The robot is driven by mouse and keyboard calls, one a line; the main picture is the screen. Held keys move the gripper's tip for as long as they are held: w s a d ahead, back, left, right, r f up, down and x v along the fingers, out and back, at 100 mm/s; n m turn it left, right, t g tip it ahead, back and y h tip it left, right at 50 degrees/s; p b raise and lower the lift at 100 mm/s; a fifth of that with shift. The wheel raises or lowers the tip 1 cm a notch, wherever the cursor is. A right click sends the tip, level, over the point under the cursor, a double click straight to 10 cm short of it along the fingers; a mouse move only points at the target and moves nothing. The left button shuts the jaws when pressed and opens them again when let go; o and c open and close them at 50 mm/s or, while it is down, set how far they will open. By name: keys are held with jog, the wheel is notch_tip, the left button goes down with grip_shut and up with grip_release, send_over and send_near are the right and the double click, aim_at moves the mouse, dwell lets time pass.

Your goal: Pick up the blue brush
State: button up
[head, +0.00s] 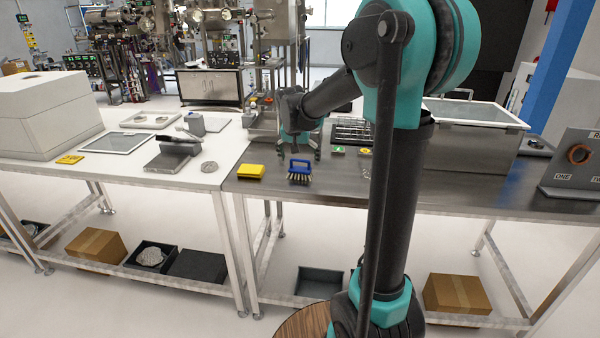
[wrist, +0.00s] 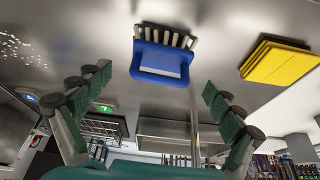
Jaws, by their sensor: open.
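The blue brush (head: 299,170) lies on the metal table with its pale bristles toward the front edge. Its blue handle also shows in the wrist view (wrist: 160,62), upper middle, with the bristles at the top of the picture. My gripper (head: 299,150) is above and just behind the brush in the head view. In the wrist view my gripper (wrist: 155,88) has its two green-padded fingers spread wide, one on each side below the brush. It is open and empty, apart from the brush.
A yellow folded cloth or pad (head: 251,171) lies left of the brush; it also shows in the wrist view (wrist: 280,62). A wire rack (head: 350,132) and small green-labelled items (head: 338,150) are behind and to the right. A glass-lidded box (head: 470,125) stands farther right.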

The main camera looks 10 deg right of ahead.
aim_at(300, 161)
jog(key=shift+x, duration=1.6)
jog(key=c, duration=1.3)
jog(key=shift+o, duration=0.2)
jog(key=shift+r, duration=0.1)
notch_tip(300, 161, up, 20)
